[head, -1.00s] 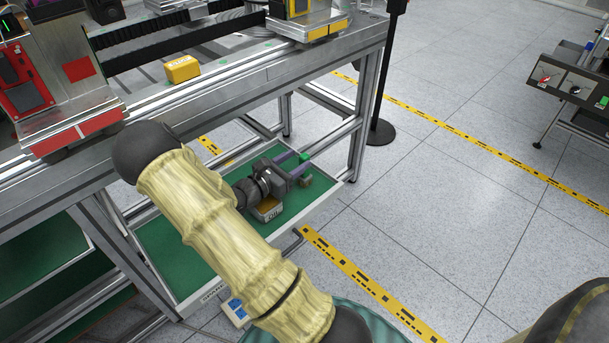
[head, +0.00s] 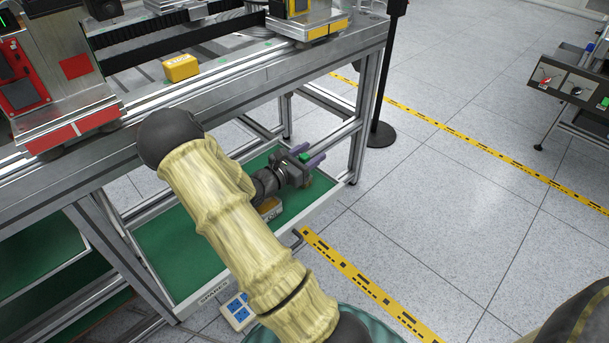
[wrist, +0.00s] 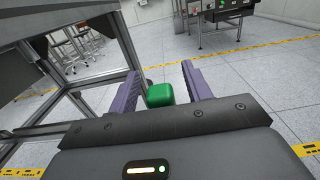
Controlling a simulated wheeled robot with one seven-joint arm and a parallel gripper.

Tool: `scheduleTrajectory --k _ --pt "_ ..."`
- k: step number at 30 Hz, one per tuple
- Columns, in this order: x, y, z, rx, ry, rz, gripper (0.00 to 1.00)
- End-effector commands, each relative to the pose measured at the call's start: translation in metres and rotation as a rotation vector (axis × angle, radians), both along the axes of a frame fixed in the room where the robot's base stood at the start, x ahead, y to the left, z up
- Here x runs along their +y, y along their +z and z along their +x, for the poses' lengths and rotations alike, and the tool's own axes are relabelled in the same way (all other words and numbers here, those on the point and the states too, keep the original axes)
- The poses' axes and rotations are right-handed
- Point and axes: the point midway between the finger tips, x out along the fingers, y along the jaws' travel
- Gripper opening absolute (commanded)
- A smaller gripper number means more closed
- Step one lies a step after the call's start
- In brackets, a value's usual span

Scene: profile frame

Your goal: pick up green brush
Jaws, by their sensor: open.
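The green brush shows as a small green block (wrist: 160,94) between the two purple fingers in the wrist view, close to the palm edge. In the head view it is a small green patch (head: 304,157) between the fingers, over the far right end of the green-floored shelf (head: 180,259). My gripper (head: 309,154) is open, its fingers on either side of the block; the gripper also shows in the wrist view (wrist: 162,78). I see gaps beside the block in the wrist view. The brush's lower part is hidden by my gripper.
A yellow-topped box (head: 270,207) sits on the shelf below my wrist, partly hidden. The metal workbench (head: 235,85) and its leg (head: 366,115) stand close to my gripper. A yellow box (head: 181,68) lies on the bench.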

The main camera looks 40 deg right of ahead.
Motion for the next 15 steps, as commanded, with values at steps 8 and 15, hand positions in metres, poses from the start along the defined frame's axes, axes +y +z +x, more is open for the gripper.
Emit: scheduleTrajectory --k 8,15 --pt "0.0002 -0.0001 0.0001 0.000 0.000 0.000 0.22" --pt "0.0002 0.0001 0.0001 0.000 0.000 -0.001 0.01"
